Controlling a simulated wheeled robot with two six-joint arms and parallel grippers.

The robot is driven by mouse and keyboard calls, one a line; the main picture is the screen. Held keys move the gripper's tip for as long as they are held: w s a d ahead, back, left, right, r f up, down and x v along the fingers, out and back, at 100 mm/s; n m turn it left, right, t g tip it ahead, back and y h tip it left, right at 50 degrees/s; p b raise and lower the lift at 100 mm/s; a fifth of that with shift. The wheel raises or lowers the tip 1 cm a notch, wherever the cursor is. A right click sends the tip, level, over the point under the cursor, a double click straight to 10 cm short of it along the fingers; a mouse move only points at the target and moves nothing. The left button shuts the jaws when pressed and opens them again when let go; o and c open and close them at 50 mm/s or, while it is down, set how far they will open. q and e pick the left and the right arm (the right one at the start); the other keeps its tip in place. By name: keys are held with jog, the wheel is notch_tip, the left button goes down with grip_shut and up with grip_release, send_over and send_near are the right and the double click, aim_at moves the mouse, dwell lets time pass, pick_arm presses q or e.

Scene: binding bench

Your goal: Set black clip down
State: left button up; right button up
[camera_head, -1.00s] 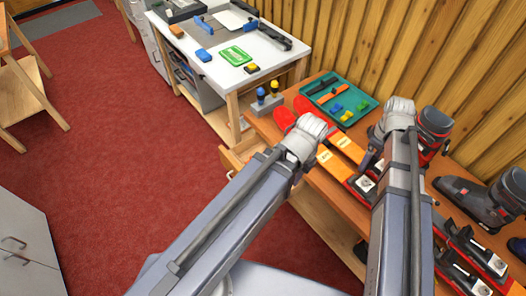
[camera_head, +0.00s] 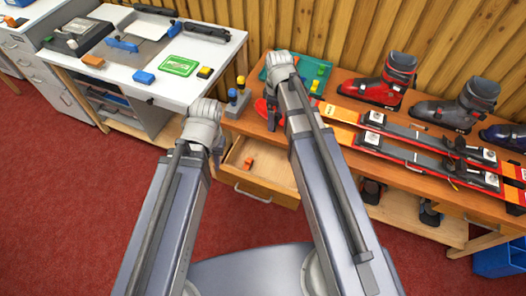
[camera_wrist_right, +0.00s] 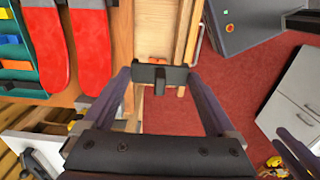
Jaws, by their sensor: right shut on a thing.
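The black clip (camera_wrist_right: 162,74) is between the two fingers of my right gripper (camera_wrist_right: 164,77), which is shut on it in the right wrist view. In the head view my right gripper (camera_head: 274,117) points down at the left end of the wooden bench, near the red ski tips, and the clip cannot be made out there. My left gripper (camera_head: 217,155) hangs left of the open drawer (camera_head: 275,178); its fingers are too small and hidden to judge.
An orange item (camera_head: 249,163) lies in the drawer. A green tray (camera_head: 327,78) with tools and skis (camera_head: 415,139) with boots (camera_head: 383,86) occupy the bench. A white worktable (camera_head: 135,78) stands left. Red floor is open in front.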

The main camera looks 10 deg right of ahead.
jog(key=shift+a+f, duration=0.15)
jog(key=shift+f, duration=0.05)
notch_tip(320, 180, down, 28)
jog(key=b, duration=2.8)
jog(key=shift+r, duration=0.15)
jog(key=shift+w, duration=0.1)
notch_tip(320, 180, down, 10)
jog(key=b, duration=1)
jog(key=shift+r, duration=0.1)
jog(key=shift+f, duration=0.25)
jog(key=o, duration=1)
jog(key=shift+r, duration=0.1)
